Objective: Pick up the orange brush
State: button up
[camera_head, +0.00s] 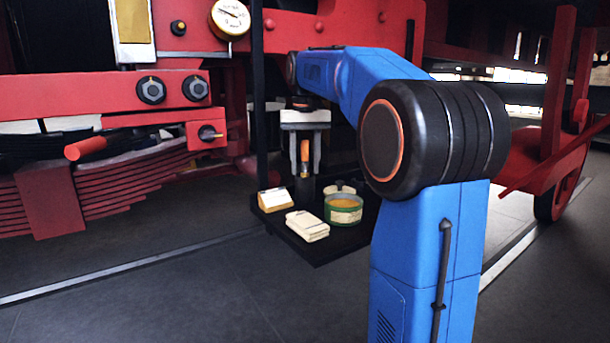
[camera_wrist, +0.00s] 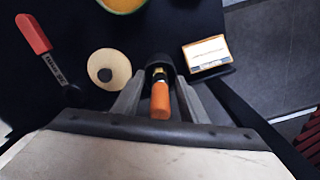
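The orange brush (camera_head: 305,152) stands upright in a dark holder (camera_head: 305,188) on a black tray (camera_head: 318,254). In the wrist view the brush's orange handle (camera_wrist: 160,102) points up toward the camera, with the dark holder (camera_wrist: 158,61) beyond it. My gripper (camera_head: 304,172) points down from above, with one finger on each side of the brush. It also shows in the wrist view (camera_wrist: 162,76). The fingers are open, with a visible gap between each finger and the handle. The brush's bristle end is hidden in the holder.
The tray also holds a green tin (camera_head: 344,214), a folded cream cloth (camera_head: 307,226), a small labelled box (camera_head: 274,200) and a round cream pad (camera_wrist: 108,62). A red-handled tool (camera_wrist: 34,35) lies beyond the pad. Red locomotive framework (camera_head: 90,98) stands behind and left.

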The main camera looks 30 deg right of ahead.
grip_shut()
jog(key=shift+r, duration=0.1)
notch_tip(320, 180, up, 10)
jog(key=shift+f, duration=0.1)
dwell(0.4)
